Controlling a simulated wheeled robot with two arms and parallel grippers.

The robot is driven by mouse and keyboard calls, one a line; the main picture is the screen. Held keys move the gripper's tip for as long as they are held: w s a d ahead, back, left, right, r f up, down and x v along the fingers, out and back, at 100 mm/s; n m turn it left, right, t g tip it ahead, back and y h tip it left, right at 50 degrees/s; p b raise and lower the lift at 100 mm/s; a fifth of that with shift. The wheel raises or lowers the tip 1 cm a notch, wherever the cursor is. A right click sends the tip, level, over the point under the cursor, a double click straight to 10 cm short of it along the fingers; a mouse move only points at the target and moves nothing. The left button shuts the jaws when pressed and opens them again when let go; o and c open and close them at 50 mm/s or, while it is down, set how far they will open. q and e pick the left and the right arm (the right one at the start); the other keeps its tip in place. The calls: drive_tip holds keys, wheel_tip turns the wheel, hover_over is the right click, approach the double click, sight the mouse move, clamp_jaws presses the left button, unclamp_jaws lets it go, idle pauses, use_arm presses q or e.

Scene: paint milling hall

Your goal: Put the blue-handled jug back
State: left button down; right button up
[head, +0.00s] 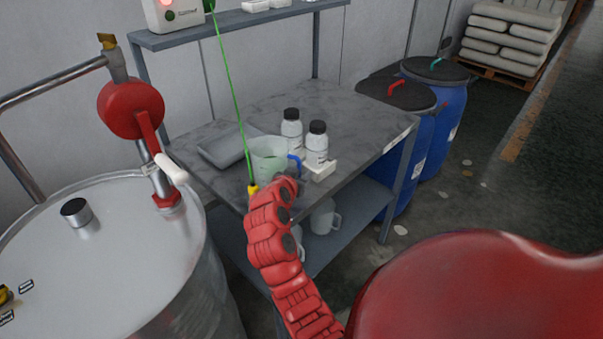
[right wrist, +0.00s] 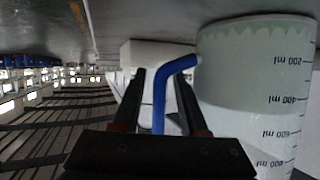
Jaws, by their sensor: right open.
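The clear jug with the blue handle (head: 268,152) stands upright on the grey workbench, near its front edge. Its handle (head: 295,164) points right, towards a white block. My right gripper (head: 287,182) is at the handle. In the right wrist view the open fingers (right wrist: 158,95) lie either side of the blue handle (right wrist: 162,98), with visible gaps. The jug's body (right wrist: 255,90) shows ml marks and fills the right of that view. Fingertips are partly hidden by the hand in the head view. My left gripper is not in view.
Two white bottles (head: 291,128) (head: 317,145) and a white block (head: 322,170) stand close right of the jug. A grey tray (head: 222,146) lies behind left. Other jugs (head: 325,217) sit on the lower shelf. A steel drum (head: 110,250) is left. A green cable (head: 232,90) hangs nearby.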

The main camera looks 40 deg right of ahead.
drive_tip(key=b+v, duration=0.1)
drive_tip(key=v, duration=1)
drive_tip(key=shift+s+a+b, duration=0.1)
drive_tip(key=shift+b, duration=0.2)
